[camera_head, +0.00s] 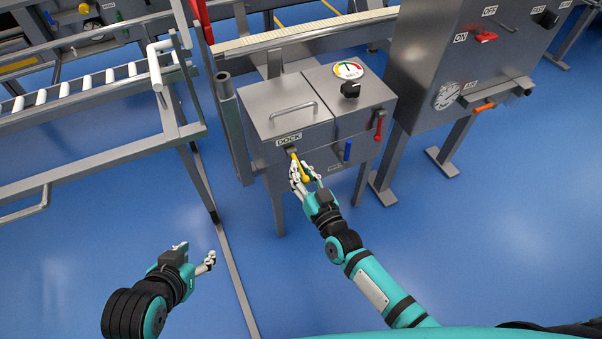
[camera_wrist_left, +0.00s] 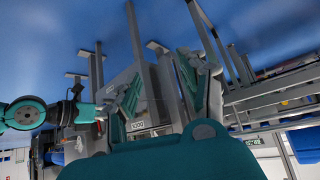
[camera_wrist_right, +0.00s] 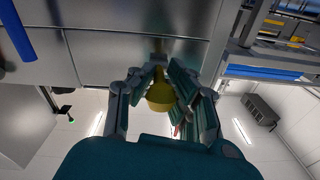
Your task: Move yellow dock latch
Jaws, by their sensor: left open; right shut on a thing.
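The yellow dock latch (camera_head: 304,170) is a small lever with a rounded end on the front of a grey metal box, just below the label DOCK (camera_head: 289,139). My right gripper (camera_head: 304,178) is shut on it. In the right wrist view the latch's yellow knob (camera_wrist_right: 161,96) sits between both fingers of the right gripper (camera_wrist_right: 163,100), and its stem runs to the metal panel. My left gripper (camera_head: 196,256) is open and empty, low over the blue floor to the left; in the left wrist view its fingers (camera_wrist_left: 160,95) are apart.
The box carries a lid with a handle (camera_head: 294,112), a black knob (camera_head: 350,89), a blue lever (camera_head: 347,150) and a red lever (camera_head: 378,127). A taller grey cabinet (camera_head: 436,70) stands to the right. A roller conveyor (camera_head: 75,95) is at left. The floor in front is clear.

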